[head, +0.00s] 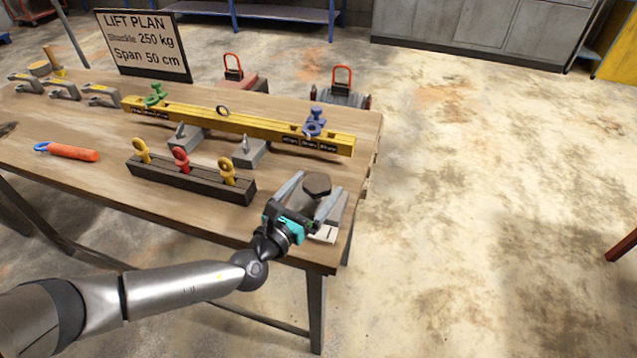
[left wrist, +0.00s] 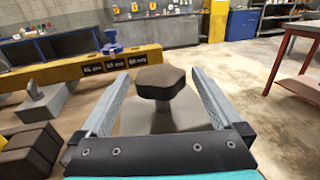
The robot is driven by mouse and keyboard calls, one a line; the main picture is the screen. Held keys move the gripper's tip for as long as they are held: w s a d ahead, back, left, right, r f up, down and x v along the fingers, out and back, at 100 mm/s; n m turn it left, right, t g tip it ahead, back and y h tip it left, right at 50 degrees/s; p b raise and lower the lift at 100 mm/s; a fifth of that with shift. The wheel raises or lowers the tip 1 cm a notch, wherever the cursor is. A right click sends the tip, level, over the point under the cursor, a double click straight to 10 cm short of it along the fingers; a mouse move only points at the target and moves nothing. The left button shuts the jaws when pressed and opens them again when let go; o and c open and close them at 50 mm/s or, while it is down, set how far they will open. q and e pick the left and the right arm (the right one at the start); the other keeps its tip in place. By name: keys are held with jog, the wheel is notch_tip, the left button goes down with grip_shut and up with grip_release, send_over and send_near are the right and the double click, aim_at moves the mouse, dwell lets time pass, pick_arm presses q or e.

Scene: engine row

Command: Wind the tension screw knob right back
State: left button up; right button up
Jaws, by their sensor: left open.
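The knob (head: 317,184) is dark brown with a faceted, roughly hexagonal head. It tops a grey block (head: 328,232) at the near right corner of the table. My left gripper (head: 314,190) is open, its two fingers on either side of the knob. In the left wrist view the knob (left wrist: 160,82) stands between the fingertips, with a visible gap on each side. A short grey stem shows under its head. My right gripper is in neither view.
The wooden table (head: 110,195) holds a dark rack (head: 190,182) with red and yellow eyebolts left of my gripper. A yellow beam (head: 240,124) lies behind on grey stands. An orange-handled tool (head: 68,151) lies at left.

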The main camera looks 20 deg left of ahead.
pick_arm(q)
jog(key=shift+x, duration=0.9)
jog(key=c, duration=1.3)
